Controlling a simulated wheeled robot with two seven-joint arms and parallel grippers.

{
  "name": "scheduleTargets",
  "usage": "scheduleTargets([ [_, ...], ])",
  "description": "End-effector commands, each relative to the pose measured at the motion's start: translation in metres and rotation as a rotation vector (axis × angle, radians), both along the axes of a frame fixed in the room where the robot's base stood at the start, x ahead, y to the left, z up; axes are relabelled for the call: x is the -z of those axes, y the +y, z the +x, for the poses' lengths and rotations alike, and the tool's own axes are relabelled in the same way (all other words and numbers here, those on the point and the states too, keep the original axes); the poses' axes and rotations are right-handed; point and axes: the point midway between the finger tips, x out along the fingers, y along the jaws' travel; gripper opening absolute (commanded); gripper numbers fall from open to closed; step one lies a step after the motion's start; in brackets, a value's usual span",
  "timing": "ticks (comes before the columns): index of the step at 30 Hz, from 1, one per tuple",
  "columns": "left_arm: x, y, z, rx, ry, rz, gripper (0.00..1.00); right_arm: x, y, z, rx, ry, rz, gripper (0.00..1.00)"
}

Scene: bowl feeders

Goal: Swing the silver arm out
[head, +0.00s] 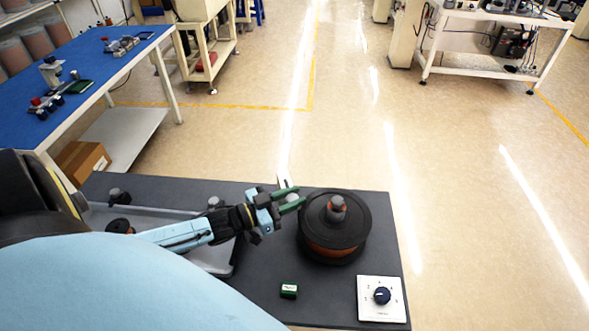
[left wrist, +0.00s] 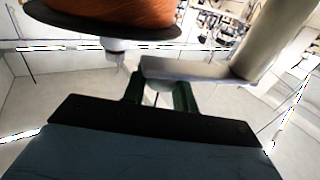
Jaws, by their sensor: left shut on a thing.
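The silver arm (left wrist: 195,71) shows in the left wrist view as a flat bar joined to a round pale post (left wrist: 272,40). A pale rounded knob (left wrist: 160,84) hangs under the bar's free end. My left gripper (left wrist: 158,92) has its green fingers on either side of this knob and is shut on it. In the head view my left gripper (head: 290,199) is just left of the black spool (head: 352,206), and the fingers and wrist hide most of the silver arm. My right gripper is in neither view.
The spool, wound with copper-coloured material, stands on a dark board (head: 330,290). A blue-topped table (head: 80,60) stands at far left. Open floor lies beyond the board.

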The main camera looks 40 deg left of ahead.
Motion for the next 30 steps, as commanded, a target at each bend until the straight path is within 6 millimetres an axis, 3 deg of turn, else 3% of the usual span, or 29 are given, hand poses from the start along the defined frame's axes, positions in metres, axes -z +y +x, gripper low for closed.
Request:
scheduleTargets([
  [1,0.001,0.000,0.000,-0.001,0.002,0.000,0.00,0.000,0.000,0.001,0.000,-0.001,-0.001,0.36],
  [2,0.001,0.000,0.000,-0.001,0.003,0.000,0.29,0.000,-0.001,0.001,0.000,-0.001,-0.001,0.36],
  [6,0.001,0.000,0.000,-0.001,0.002,0.001,0.48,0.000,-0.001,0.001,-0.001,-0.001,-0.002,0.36],
  [17,-0.004,0.000,0.000,0.000,0.001,0.000,0.49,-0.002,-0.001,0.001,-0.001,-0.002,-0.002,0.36],
  [30,-0.081,0.000,-0.001,0.001,0.000,0.001,0.49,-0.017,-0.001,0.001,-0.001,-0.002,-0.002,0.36],
])
